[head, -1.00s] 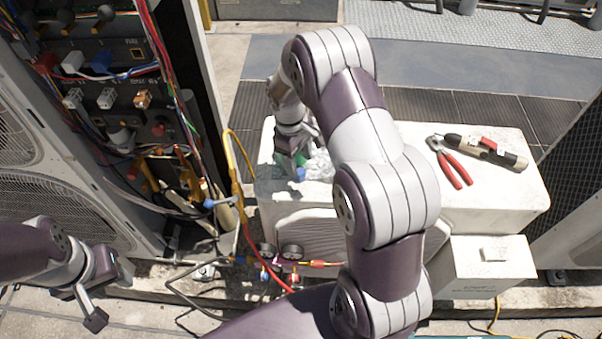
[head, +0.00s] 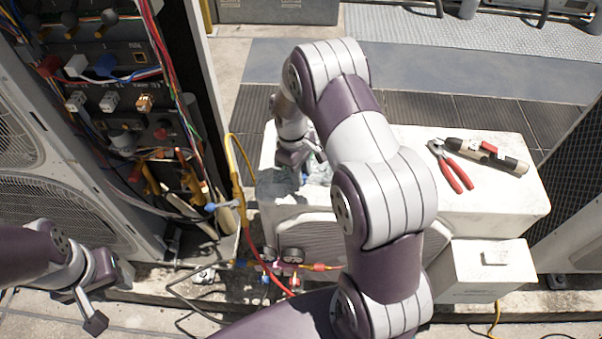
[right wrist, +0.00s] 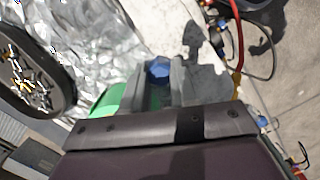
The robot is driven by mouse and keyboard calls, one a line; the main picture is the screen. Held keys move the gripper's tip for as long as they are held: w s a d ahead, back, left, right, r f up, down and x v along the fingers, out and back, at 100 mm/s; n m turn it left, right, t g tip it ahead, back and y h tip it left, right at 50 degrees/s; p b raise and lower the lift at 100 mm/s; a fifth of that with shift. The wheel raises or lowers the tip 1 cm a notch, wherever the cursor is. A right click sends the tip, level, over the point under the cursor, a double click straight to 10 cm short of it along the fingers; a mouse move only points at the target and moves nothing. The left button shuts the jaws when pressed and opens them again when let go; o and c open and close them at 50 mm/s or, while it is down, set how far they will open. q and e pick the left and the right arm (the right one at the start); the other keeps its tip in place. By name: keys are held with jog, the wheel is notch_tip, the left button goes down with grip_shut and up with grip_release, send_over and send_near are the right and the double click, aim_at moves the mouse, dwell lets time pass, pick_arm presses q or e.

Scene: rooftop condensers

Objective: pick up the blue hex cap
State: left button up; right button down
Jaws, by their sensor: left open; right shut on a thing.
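The blue hex cap (right wrist: 158,70) shows in the right wrist view between the fingertips of my right gripper (right wrist: 160,77), which is shut on it. In the head view, my right gripper (head: 294,158) is over the left end of the pale block, and the cap cannot be made out there. My left gripper (head: 93,318) is open and empty at the lower left, well away from the cap.
Crumpled silver foil (right wrist: 105,45), a dark round dish of small parts (right wrist: 32,78) and a green thing (right wrist: 106,101) lie near the right gripper. Red pliers (head: 450,165) lie on the pale block (head: 490,205). An open wired cabinet (head: 120,110) stands at left.

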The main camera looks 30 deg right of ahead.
jog(key=r, duration=0.4)
jog(key=shift+s+a+r, duration=0.2)
jog(key=shift+s+r, duration=0.1)
jog(key=shift+s, duration=0.05)
jog(key=s+a+r, duration=0.4)
jog(key=s+r, duration=0.2)
jog(key=s, duration=0.4)
jog(key=shift+a+r, duration=0.15)
jog(key=shift+a, duration=0.05)
